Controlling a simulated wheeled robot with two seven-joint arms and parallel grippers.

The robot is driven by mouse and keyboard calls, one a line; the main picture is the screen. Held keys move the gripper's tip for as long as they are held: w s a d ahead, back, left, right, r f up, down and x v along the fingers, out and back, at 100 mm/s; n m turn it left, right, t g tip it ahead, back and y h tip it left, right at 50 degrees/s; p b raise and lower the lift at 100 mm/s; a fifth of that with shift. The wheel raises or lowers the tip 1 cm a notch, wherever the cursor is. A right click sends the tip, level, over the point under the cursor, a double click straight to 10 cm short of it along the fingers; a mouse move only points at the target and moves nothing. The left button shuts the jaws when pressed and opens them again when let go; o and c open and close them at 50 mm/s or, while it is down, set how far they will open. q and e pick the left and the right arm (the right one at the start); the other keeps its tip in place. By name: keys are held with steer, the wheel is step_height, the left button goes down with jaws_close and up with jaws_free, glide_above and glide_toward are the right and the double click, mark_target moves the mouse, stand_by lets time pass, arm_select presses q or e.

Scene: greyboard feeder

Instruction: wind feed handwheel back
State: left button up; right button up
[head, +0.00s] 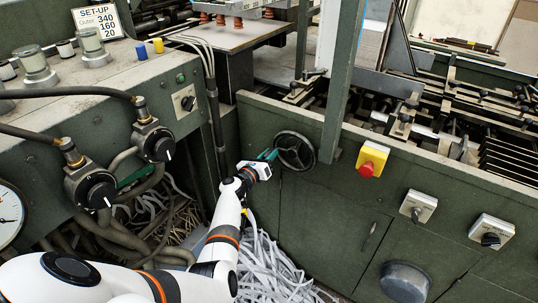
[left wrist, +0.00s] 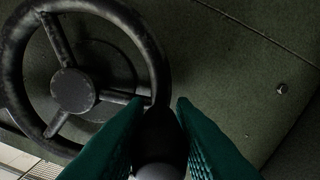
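The feed handwheel (head: 295,151) is a dark spoked wheel on the green front panel of the machine. My left gripper (head: 271,155) is at the left side of its rim. In the left wrist view the wheel's hub (left wrist: 73,89) and spokes show at the left. A dark handle (left wrist: 158,135) stands out from the rim there. The green fingers of my left gripper (left wrist: 158,108) lie on both sides of this handle, with no clear gap, and look shut on it. The handle is hidden by the gripper in the head view. My right gripper is out of view.
A yellow box with a red button (head: 369,164) and switches (head: 418,206) sit right of the wheel. A green post (head: 343,80) rises just beside it. White paper strips (head: 265,265) lie below.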

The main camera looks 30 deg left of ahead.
arm_select(q)
steer(key=o, duration=0.3)
steer(key=shift+f, duration=0.1)
steer(key=shift+o, duration=0.2)
steer(key=shift+s, duration=0.1)
steer(key=s+p, duration=0.1)
steer(key=s, duration=1.1)
steer(key=shift+a, duration=0.2)
